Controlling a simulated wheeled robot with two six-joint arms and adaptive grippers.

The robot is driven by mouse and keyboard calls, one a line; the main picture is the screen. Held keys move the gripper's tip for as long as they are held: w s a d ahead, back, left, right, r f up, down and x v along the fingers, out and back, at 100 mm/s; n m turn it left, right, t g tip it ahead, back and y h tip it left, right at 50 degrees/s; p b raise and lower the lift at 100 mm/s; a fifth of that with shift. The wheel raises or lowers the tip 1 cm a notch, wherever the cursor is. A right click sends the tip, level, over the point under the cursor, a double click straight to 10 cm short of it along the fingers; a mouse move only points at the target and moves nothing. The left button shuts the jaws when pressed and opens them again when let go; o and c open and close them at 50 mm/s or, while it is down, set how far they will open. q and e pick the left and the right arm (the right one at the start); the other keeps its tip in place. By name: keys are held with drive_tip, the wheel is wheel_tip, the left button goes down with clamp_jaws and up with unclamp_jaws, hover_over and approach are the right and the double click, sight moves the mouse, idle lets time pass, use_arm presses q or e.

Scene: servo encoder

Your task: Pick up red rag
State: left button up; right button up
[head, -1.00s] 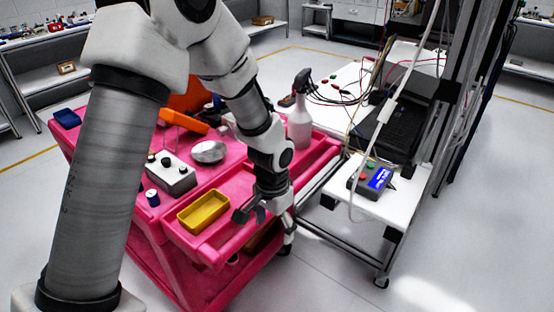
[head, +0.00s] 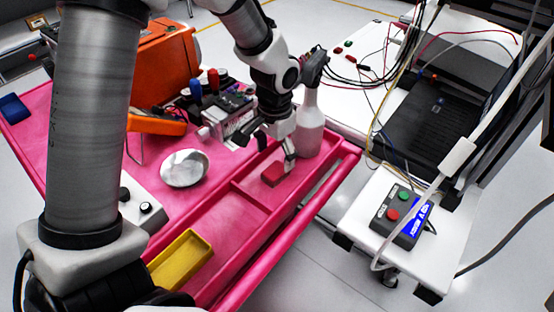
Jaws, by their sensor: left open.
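A small folded red cloth, which looks like the red rag (head: 272,175), lies in the far section of the front tray of the pink cart (head: 215,225). My left gripper (head: 264,152) is open and empty just above and behind the rag in the picture. One fingertip is close to the rag's right side; I cannot tell if it touches. The other finger points left over the cart top. My right gripper is not in view.
A spray bottle (head: 309,125) stands right beside the gripper. A silver dish (head: 184,168), a yellow tray (head: 181,260), a grey box with knobs (head: 143,212) and an orange case (head: 160,62) are on the cart. A white bench (head: 440,230) with a control box (head: 402,213) stands right.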

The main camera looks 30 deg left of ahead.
sight(273, 170)
use_arm(q)
drive_tip(key=f, duration=0.5)
drive_tip(key=shift+s+a+f, duration=0.15)
drive_tip(key=shift+s+f, duration=0.05)
drive_tip(key=shift+f, duration=0.05)
drive_tip(key=shift+w+f, duration=0.1)
drive_tip(key=shift+f, duration=0.1)
drive_tip(key=shift+r, duration=0.2)
drive_tip(key=shift+c, duration=0.3)
drive_tip(key=shift+s, duration=0.2)
drive_tip(key=c, duration=1)
wheel_tip(273, 170, up, 10)
drive_tip(key=shift+w+f+p, duration=0.1)
drive_tip(key=shift+p, duration=0.25)
drive_tip(key=shift+o, duration=0.3)
